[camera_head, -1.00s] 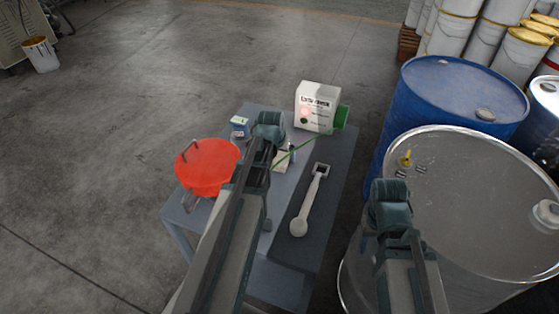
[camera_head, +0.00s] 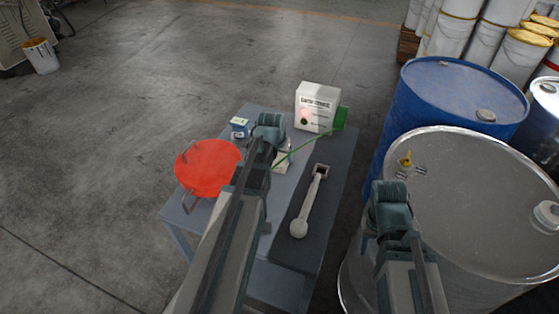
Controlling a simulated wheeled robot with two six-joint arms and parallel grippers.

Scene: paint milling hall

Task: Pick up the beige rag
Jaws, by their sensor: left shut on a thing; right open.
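A small beige patch, which looks like the beige rag (camera_head: 283,164), shows on the table just right of my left forearm. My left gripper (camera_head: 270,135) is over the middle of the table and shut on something. The rag is what shows beside it, though my own wrist and arm hide the fingertips and most of the grip. My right gripper (camera_head: 389,200) is open and empty, in front of the grey drum, away from the table. Its fingertips are hard to make out.
A blue drum (camera_head: 440,100) and a grey drum (camera_head: 470,190) crowd the right.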

